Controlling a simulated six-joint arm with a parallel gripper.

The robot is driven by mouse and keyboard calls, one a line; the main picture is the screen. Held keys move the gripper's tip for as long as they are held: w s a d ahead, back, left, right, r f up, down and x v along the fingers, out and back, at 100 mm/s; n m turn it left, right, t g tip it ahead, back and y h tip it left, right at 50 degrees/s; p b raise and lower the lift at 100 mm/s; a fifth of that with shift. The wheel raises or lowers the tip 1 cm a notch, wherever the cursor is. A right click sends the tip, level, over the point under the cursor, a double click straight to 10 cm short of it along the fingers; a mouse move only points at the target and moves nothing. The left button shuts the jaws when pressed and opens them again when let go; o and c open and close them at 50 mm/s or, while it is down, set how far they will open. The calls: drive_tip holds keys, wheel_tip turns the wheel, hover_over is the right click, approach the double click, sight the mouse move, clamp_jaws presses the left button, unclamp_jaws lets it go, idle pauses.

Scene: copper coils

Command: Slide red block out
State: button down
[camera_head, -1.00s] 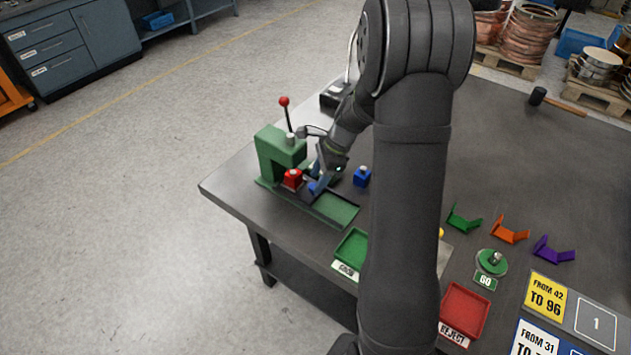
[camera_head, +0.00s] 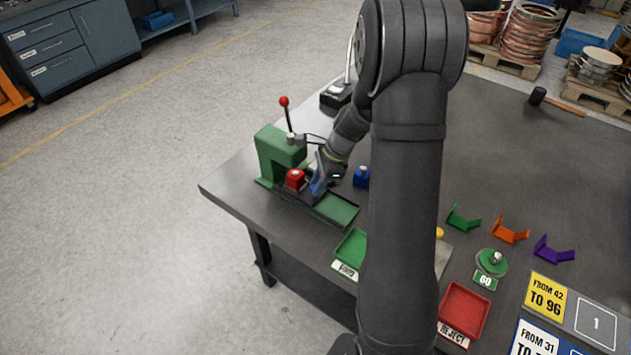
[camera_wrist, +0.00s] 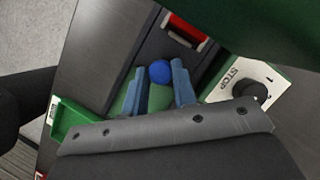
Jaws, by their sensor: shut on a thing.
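The red block (camera_head: 295,180) sits in the channel of the green press (camera_head: 270,152), beside its upright frame. It also shows in the wrist view (camera_wrist: 185,30), partly hidden by the green frame. A round blue knob (camera_wrist: 160,72) lies in line with the red block on the dark slide. My gripper (camera_head: 317,190) is low over the channel, just right of the red block. In the wrist view its blue fingers (camera_wrist: 160,70) are closed around the blue knob, apart from the red block.
The press has a red-knobbed lever (camera_head: 284,102). A green tray (camera_head: 350,248) and a red reject tray (camera_head: 464,312) are nearer. A STOP plate (camera_wrist: 247,84) lies beside the fingers.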

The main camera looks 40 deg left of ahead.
drive_tip(key=d, duration=1.1)
drive_tip(key=shift+d, duration=0.35)
drive_tip(key=c, duration=1.2)
unclamp_jaws()
drive_tip(key=shift+d, duration=0.15)
drive_tip(key=shift+w+r, duration=0.2)
drive_tip(key=shift+r, duration=0.3)
drive_tip(key=v, duration=1.6)
drive_tip(key=shift+r, duration=0.15)
